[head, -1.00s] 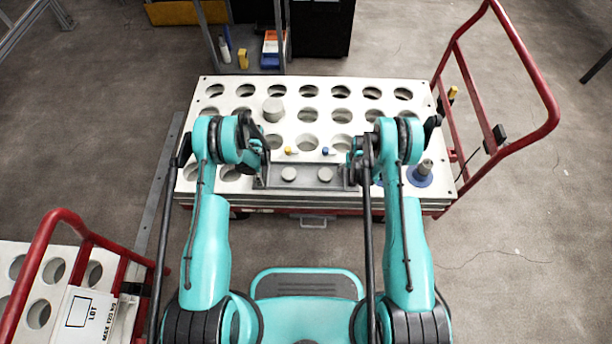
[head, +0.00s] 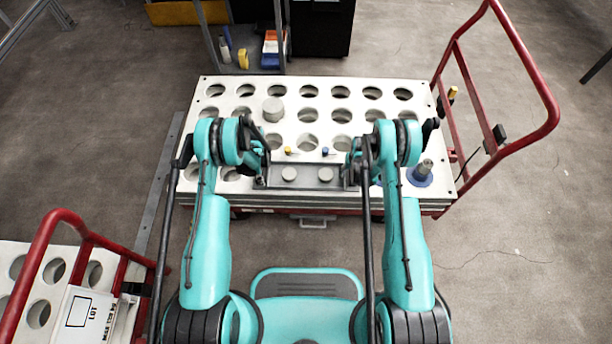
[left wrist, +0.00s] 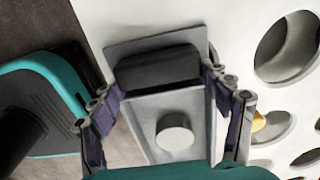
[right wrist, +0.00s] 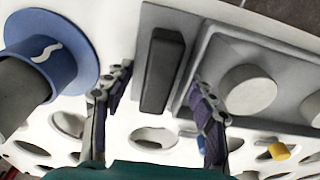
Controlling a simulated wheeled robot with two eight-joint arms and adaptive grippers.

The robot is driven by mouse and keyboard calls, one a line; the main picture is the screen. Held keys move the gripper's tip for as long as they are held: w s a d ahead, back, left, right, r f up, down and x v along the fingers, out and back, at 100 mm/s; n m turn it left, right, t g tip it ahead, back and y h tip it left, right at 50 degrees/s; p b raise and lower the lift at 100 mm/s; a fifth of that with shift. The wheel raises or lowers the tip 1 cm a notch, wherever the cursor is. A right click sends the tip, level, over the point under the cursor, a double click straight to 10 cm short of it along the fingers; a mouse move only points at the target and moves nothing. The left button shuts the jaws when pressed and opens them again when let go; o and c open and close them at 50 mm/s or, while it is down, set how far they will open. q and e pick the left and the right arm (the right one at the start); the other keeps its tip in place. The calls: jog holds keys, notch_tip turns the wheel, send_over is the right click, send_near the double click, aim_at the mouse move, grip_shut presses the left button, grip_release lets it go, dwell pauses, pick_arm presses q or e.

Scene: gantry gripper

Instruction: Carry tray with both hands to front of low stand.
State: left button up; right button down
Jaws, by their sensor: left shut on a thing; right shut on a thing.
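The grey tray (head: 307,184) carries two pale round discs (head: 289,174) and (head: 325,174) and sits at the front edge of the white holed board; I cannot tell if it touches the board. My left gripper (head: 262,162) is shut on the dark handle (left wrist: 158,70) at the tray's left end. My right gripper (head: 352,163) is shut at the right end, where the other dark handle (right wrist: 162,70) shows between its fingers in the right wrist view. I cannot tell which thing is the low stand.
The white holed board (head: 220,100) tops a cart with a red handle frame (head: 545,100). A blue-based post (head: 421,175) is right of my right gripper. Small yellow (head: 289,150) and blue (head: 325,151) pieces lie behind the tray. Another red-framed cart (head: 60,225) is at lower left.

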pick_arm(q)
jog(key=shift+r, duration=0.1)
pick_arm(e)
jog(key=shift+d+r, duration=0.1)
jog(key=shift+d, duration=0.05)
